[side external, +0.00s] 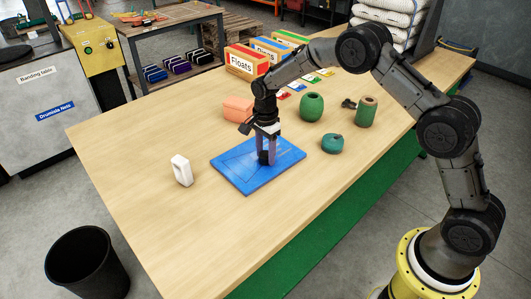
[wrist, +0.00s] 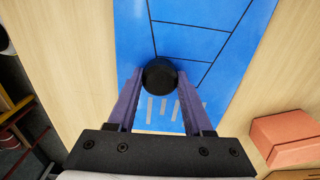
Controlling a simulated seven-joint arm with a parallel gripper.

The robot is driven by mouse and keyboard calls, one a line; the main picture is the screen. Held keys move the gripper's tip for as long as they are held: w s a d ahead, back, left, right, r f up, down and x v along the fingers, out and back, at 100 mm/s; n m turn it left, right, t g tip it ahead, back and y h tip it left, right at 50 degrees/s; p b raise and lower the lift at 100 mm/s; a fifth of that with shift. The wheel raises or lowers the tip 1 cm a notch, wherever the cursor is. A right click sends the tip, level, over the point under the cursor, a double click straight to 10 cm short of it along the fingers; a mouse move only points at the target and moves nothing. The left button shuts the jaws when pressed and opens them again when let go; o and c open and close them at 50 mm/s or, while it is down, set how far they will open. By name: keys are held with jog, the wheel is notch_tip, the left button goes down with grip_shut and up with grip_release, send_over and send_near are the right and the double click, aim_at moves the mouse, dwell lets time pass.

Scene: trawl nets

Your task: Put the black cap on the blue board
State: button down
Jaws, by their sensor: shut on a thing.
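The blue board (side external: 230,170) lies flat on the table, with dark lines marked on it. It also fills the middle of the wrist view (wrist: 215,30). My gripper (side external: 266,158) points down over the board, its purple fingers shut on the black cap (wrist: 160,76). In the wrist view the round cap sits between the two fingertips (wrist: 160,88). In the side view the cap (side external: 264,157) shows low at the fingertips, at or just above the board. I cannot tell whether it touches the board.
A white block (side external: 181,170) stands left of the board. A salmon block (side external: 238,108) is behind it. A green round object (side external: 311,106), a teal one (side external: 332,144) and a green cylinder (side external: 366,111) stand to the right. Boxes labelled Floats (side external: 246,64) are at the back. The front table is clear.

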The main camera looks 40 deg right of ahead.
aim_at(265, 153)
jog(key=shift+f, duration=0.15)
jog(key=shift+c, duration=1.5)
grip_release()
jog(key=s+r+n+t, duration=0.1)
jog(key=s+r+n, duration=0.3)
jog(key=r, duration=1.6)
jog(key=s+r+n+t, duration=0.2)
jog(key=s+r+n, duration=0.3)
jog(key=s, duration=0.7)
jog(key=s+d+n+t, duration=0.1)
jog(key=s+n, duration=0.8)
jog(key=s, duration=1)
jog(key=shift+s+f+t, duration=0.3)
jog(key=shift+f+t, duration=0.1)
jog(key=shift+t, duration=0.4)
